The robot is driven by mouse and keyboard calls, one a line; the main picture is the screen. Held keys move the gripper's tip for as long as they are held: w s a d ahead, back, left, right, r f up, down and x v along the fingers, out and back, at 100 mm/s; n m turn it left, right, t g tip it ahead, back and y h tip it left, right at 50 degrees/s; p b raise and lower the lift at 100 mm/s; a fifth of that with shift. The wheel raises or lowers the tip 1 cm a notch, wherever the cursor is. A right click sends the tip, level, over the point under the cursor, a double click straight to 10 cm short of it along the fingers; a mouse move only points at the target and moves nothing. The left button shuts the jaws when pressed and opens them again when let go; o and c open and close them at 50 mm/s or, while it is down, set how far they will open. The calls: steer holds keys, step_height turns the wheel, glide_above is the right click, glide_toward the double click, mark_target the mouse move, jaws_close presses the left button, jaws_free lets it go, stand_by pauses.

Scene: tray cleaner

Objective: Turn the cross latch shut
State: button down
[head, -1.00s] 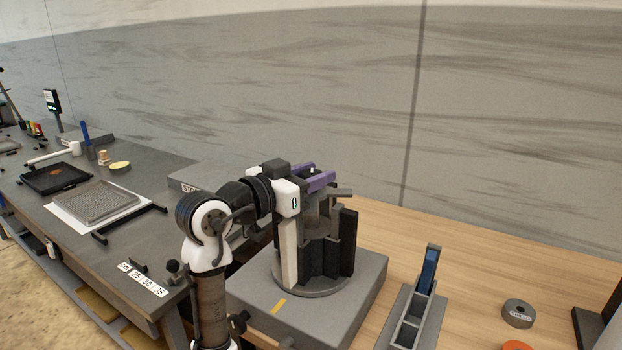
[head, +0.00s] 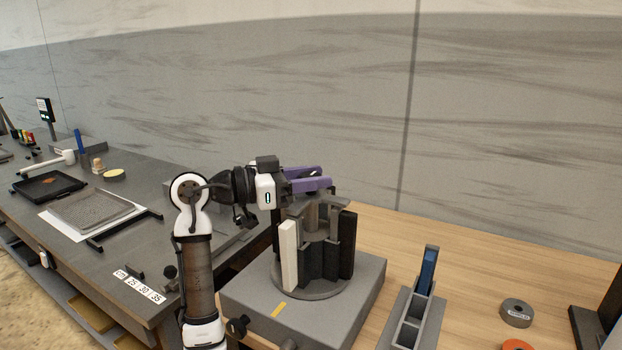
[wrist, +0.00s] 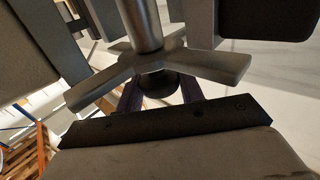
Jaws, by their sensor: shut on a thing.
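The cross latch (head: 337,199) is a grey hub with flat arms on top of the upright round holder (head: 318,292). In the wrist view the cross latch (wrist: 208,66) shows one arm reaching left and one reaching right from below a grey post (wrist: 139,25). My gripper (head: 324,177) has purple fingers and reaches in level from the left over the holder's top. In the wrist view my gripper (wrist: 160,92) has its fingers on either side of a dark rounded part of the latch and is shut on it. The fingertips are partly hidden by the latch arms.
The holder has dark upright plates and one white plate (head: 289,255), and stands on a grey block (head: 252,296). A slotted grey stand with a blue piece (head: 428,268) is to the right, with a grey ring (head: 516,313) beyond. Wood tabletop behind is clear.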

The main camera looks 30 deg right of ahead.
stand_by(0.3)
steer(key=c, duration=0.9)
jaws_free()
steer(key=b+v, duration=0.3)
steer(key=v, duration=1.1)
steer(key=shift+w+d, duration=0.1)
steer(key=shift+w, duration=0.05)
steer(key=shift+w, duration=0.1)
